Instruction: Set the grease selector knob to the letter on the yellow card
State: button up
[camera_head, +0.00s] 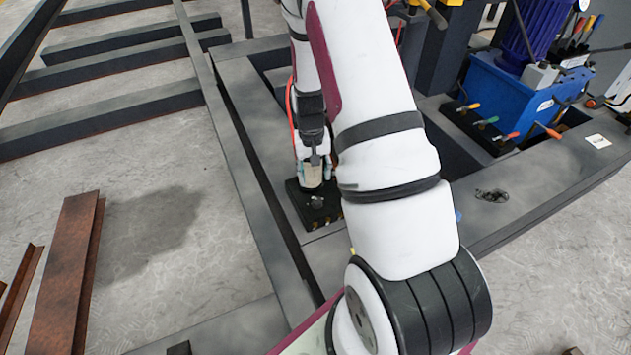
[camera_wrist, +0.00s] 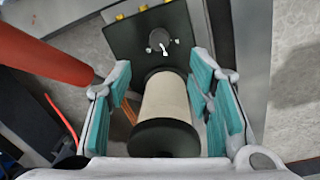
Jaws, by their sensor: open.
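A black block (camera_head: 308,217) sits on the grey frame below my gripper. In the wrist view, its dark top plate (camera_wrist: 125,35) carries a small round knob (camera_wrist: 158,40) with a white mark on it, too small to read. A beige cylinder with a black end (camera_wrist: 168,100) stands beside the knob; it also shows in the head view (camera_head: 313,176). My gripper (camera_wrist: 165,105) is open, its teal-padded fingers on either side of the cylinder, with visible gaps. The knob lies beyond the fingertips. I cannot make out a yellow card or any letters.
Grey steel beams (camera_head: 235,165) run alongside the block. A blue hydraulic unit (camera_head: 525,95) with coloured levers stands at the upper right. A small white card (camera_head: 597,140) lies on the frame there. Rusty beams (camera_head: 65,275) lie on the left floor.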

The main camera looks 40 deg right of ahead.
aim_at(318, 200)
jog(key=shift+r, duration=0.2)
jog(key=f+m, duration=0.8)
jog(key=m, duration=0.1)
jog(key=f+m+t, duration=0.1)
jog(key=f+m, duration=0.3)
jog(key=shift+s+d+m+p, duration=0.3)
jog(key=shift+d+p, duration=0.05)
jog(key=shift+p, duration=0.05)
dwell(0.4)
grip_shut()
